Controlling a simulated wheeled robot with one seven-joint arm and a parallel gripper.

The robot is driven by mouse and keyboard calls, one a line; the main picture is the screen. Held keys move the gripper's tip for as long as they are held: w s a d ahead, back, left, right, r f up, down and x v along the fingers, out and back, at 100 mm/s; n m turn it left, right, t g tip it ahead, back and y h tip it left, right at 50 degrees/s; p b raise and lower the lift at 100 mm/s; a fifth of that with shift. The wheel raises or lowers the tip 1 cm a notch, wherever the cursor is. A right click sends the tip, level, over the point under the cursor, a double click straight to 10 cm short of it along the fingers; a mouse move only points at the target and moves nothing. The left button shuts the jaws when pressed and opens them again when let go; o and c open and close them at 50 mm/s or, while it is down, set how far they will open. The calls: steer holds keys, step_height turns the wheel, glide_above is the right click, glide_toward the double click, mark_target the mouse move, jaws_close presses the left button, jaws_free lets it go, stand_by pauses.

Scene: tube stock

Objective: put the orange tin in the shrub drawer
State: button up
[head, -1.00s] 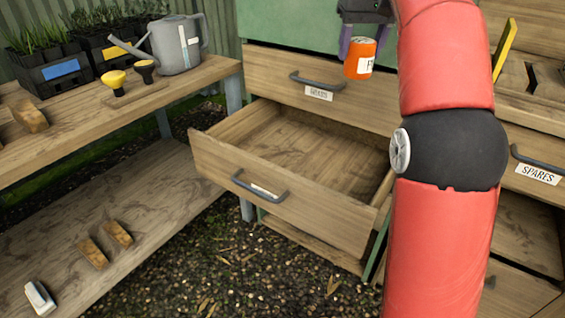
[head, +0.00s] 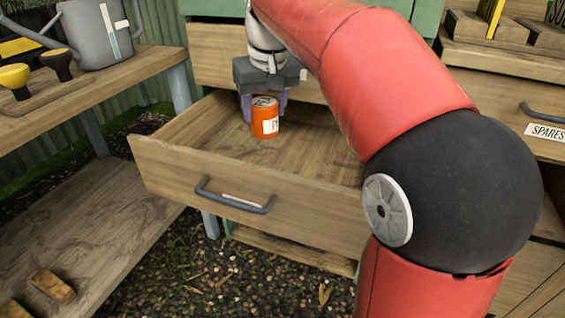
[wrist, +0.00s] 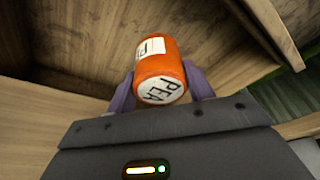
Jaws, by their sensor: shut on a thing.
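The orange tin (head: 265,122) has a white label and is held upright between the purple fingers of my gripper (head: 264,106). The wrist view shows the tin (wrist: 165,58) between the fingers, with "PEA" lettering on its near end. The tin is over the open wooden drawer (head: 320,204), towards its back. I cannot tell whether it touches the drawer floor. The drawer has a dark handle and a small label that is too slanted to read. The drawer looks empty; my arm hides its right end.
A closed drawer (head: 212,58) is just above and behind the open one. A bench (head: 130,85) on the left holds a grey watering can (head: 92,35) and yellow and black cups. A drawer labelled SPARES (head: 515,133) is on the right. Wooden blocks (head: 52,286) lie on the low shelf.

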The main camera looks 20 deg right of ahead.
step_height(320, 180, down, 13)
steer(key=b, duration=0.3)
steer(key=shift+r, duration=0.15)
steer(key=w+d, duration=0.2)
steer(key=shift+w, duration=0.4)
steer(key=shift+w+d, duration=0.25)
steer(key=shift+w, duration=0.1)
steer(key=w+d, duration=0.2)
steer(key=w, duration=0.1)
steer(key=shift+d, duration=0.15)
steer(key=shift+f+b, duration=0.45)
steer(key=shift+f, duration=0.25)
steer(key=o, duration=1.1)
steer(key=shift+f, duration=0.15)
steer(key=shift+c, duration=0.2)
